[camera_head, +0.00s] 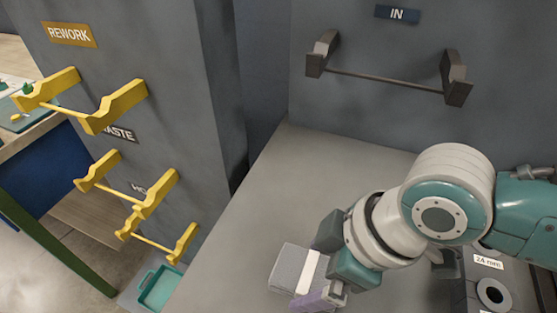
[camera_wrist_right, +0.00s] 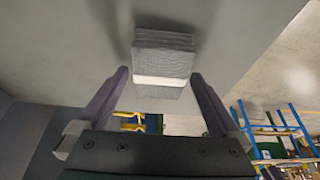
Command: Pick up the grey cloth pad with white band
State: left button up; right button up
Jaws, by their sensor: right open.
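The grey cloth pad with white band (camera_head: 287,268) lies on the grey worktop at the bottom middle of the head view. In the right wrist view the pad (camera_wrist_right: 164,55) is ahead of my right gripper (camera_wrist_right: 159,74), its white band running across between the two purple fingertips. The fingers are open, one on each side of the pad, with gaps showing to both. In the head view one purple finger (camera_head: 318,298) shows at the pad's lower right; the other finger is hidden. My left gripper is not in view.
A dark bracket rack (camera_head: 385,82) under the IN sign is on the back wall. Yellow brackets (camera_head: 120,105) are on the left panel. A teal tray (camera_head: 158,290) is lower left. A labelled fixture with a round hole (camera_head: 493,294) is lower right. The worktop behind the pad is clear.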

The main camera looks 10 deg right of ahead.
aim_at(313, 273)
dwell(0.3)
jog(key=shift+f, duration=0.25)
jog(key=shift+c, duration=0.2)
jog(key=c, duration=1.2)
notch_tip(313, 273, up, 20)
jog(key=p, duration=0.3)
jog(key=shift+r+p, duration=0.25)
jog(key=shift+p, duration=0.1)
